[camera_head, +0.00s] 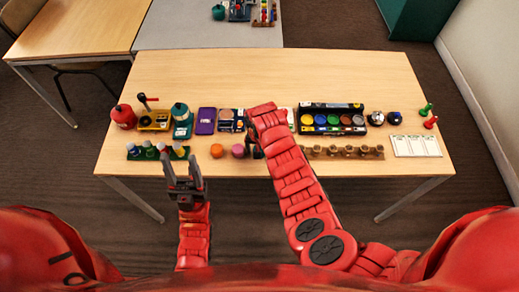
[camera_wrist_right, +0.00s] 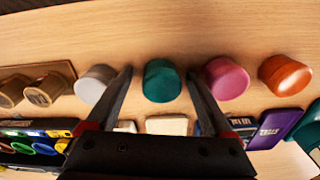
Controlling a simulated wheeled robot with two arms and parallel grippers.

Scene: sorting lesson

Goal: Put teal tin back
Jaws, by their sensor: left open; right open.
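The teal tin (camera_wrist_right: 162,82) stands on the table between a grey-white tin (camera_wrist_right: 94,84) and a pink tin (camera_wrist_right: 226,79) in the right wrist view. My right gripper (camera_wrist_right: 160,76) is open and empty, its two fingertips on either side of the teal tin. I cannot tell whether they touch it. In the head view my right arm hides the teal tin; the pink tin (camera_head: 238,151) shows just left of it. My left gripper (camera_head: 183,168) is open and empty near the table's front edge, by the green rack (camera_head: 140,156).
An orange tin (camera_wrist_right: 285,74) stands beyond the pink one. Behind the row are a purple pouch (camera_head: 206,121), a teal canister (camera_head: 182,121) and a paint set (camera_head: 331,119). A wooden rack (camera_head: 342,152) stands right of my right arm. Bare table (camera_head: 250,78) lies behind.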

